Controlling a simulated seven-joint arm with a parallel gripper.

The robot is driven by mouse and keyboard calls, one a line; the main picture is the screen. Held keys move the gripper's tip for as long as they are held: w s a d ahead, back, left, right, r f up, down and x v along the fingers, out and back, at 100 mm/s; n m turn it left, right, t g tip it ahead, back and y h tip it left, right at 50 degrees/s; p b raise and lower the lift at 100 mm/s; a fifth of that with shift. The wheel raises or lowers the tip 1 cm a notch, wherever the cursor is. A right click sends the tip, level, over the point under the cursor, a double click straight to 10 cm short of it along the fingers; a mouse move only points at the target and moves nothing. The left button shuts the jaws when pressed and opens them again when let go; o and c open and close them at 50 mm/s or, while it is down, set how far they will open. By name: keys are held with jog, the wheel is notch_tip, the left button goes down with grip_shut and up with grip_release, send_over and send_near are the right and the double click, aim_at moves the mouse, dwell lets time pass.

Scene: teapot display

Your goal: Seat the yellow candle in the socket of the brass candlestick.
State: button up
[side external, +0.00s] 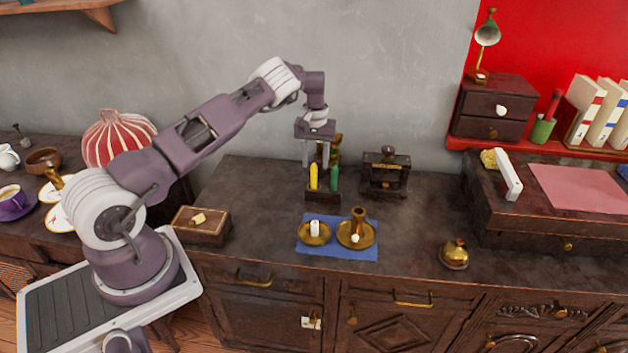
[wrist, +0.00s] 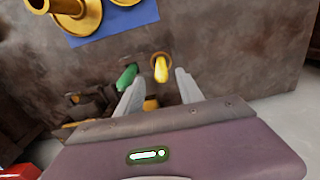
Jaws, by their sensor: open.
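The yellow candle (side external: 314,177) stands upright in a dark wooden block (side external: 322,197), to the left of a green candle (side external: 334,179). My gripper (side external: 316,163) is open just above the yellow candle, pointing down. In the wrist view the yellow candle (wrist: 161,70) lies between the two open fingertips (wrist: 159,77), with a brass ring around its base, and the green candle (wrist: 126,76) is outside the left finger. The brass candlestick (side external: 357,230) stands on a blue mat (side external: 368,251) in front; its raised socket looks empty. It shows partly in the wrist view (wrist: 78,14).
A second brass holder (side external: 314,239) with a white candle shares the mat. A brass bell (side external: 454,255) is at right; a wooden box (side external: 201,226) is at left.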

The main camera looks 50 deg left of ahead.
aim_at(314, 175)
jog(key=f, duration=0.5)
jog(key=shift+s+f, duration=0.2)
jog(key=shift+f, duration=0.2)
jog(key=shift+c, duration=0.4)
grip_shut()
